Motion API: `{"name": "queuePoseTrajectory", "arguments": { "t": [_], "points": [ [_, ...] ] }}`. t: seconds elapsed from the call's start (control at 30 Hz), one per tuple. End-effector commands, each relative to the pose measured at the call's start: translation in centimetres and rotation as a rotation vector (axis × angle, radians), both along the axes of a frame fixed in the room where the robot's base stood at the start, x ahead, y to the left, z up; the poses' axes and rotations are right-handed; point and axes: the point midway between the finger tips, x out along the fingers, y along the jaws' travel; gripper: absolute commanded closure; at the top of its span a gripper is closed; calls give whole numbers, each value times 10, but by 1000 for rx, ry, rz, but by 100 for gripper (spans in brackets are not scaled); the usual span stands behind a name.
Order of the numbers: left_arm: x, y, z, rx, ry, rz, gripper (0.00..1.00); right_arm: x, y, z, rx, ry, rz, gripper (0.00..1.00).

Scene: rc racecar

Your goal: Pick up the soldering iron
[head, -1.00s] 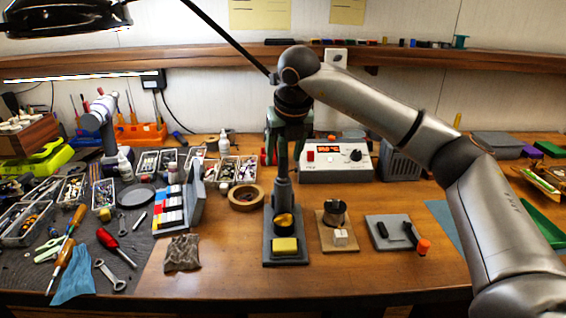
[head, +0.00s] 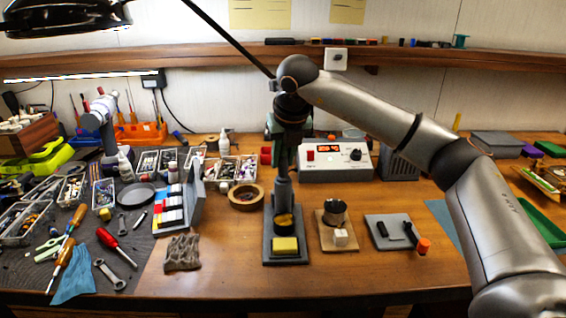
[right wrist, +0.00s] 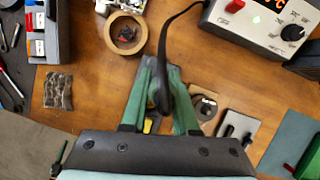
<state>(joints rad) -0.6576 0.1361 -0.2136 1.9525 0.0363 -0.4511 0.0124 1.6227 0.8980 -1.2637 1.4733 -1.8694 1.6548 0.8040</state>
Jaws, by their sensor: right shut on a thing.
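The soldering iron (right wrist: 162,88) shows in the right wrist view as a dark handle with its black cord running up to the soldering station (right wrist: 262,22). My right gripper (right wrist: 160,108) has its green fingers on either side of the handle and is shut on it. In the head view my right gripper (head: 284,140) points down above the grey iron stand (head: 268,250), which has a yellow sponge (head: 285,245) at its front. The iron's tip is hidden, so I cannot tell whether it is clear of the stand. My left gripper is not in view.
A roll of tape (head: 246,197) lies left of the stand. A tin on a wooden block (head: 336,240) and a grey plate with small tools (head: 388,232) stand right of it. The station (head: 335,165) is behind. The front of the bench is clear.

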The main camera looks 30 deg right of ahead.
Motion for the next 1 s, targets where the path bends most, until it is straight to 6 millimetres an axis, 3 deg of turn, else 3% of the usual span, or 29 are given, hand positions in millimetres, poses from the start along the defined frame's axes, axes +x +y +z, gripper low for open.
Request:
{"name": "queuePoseTrajectory", "arguments": {
  "t": [0.37,0.57,0.77,1.0],
  "points": [
    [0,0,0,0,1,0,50,0,0,1,1,-1,0,100],
    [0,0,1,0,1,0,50,1,0,13,0,-3,-1,100],
    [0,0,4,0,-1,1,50,1,1,44,2,-6,0,100],
    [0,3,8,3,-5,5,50,1,1,96,2,-6,0,100]
  ]
}}
